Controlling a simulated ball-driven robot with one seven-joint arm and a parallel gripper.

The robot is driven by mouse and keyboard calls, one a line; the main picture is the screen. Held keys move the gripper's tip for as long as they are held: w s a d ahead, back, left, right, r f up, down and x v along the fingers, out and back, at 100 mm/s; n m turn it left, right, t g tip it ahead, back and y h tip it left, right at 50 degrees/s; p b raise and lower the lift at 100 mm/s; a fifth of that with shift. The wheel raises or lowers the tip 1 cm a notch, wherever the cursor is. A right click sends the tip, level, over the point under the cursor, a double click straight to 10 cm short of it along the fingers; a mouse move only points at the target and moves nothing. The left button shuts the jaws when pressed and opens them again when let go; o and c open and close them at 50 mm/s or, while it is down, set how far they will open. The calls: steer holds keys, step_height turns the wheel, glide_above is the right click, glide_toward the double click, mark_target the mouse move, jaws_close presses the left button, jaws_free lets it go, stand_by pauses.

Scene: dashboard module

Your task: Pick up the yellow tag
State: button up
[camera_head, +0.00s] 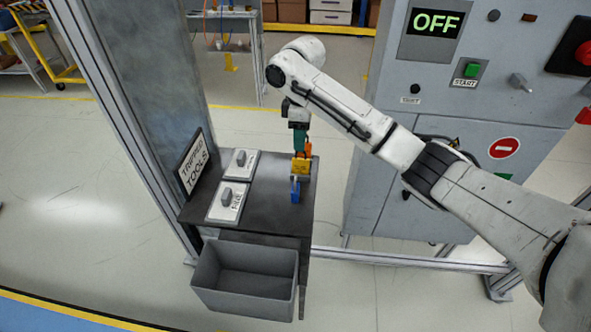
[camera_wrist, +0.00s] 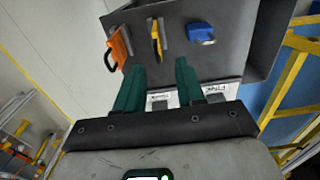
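The yellow tag (camera_head: 301,167) is in a row on the right side of the dark table (camera_head: 264,211), between an orange tag (camera_head: 307,148) and a blue tag (camera_head: 295,189). In the wrist view the yellow tag (camera_wrist: 156,42) is seen nearly edge-on, just beyond the gap between my fingertips. My gripper (camera_wrist: 160,66) has two green fingers spread apart with nothing between them. In the head view my gripper (camera_head: 299,144) points down just above the yellow tag. Whether it touches the tag cannot be told.
The orange tag (camera_wrist: 120,46) and blue tag (camera_wrist: 200,33) stand close on either side. Two switch plates (camera_head: 241,163) (camera_head: 229,202) and a "TRIPPED TOOLS" sign (camera_head: 194,163) are at the table's left. A grey bin (camera_head: 243,296) is at the front; a control cabinet (camera_head: 380,195) stands right.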

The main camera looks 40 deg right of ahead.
mark_target(300, 159)
steer(key=shift+d+f, duration=0.1)
steer(key=shift+d, duration=0.25)
step_height(300, 159, down, 10)
steer(key=shift+a+f+p, duration=0.15)
steer(key=shift+f+p, duration=0.05)
steer(key=shift+p, duration=0.2)
steer(key=shift+c, duration=0.2)
jaws_close()
steer(key=shift+w, duration=0.1)
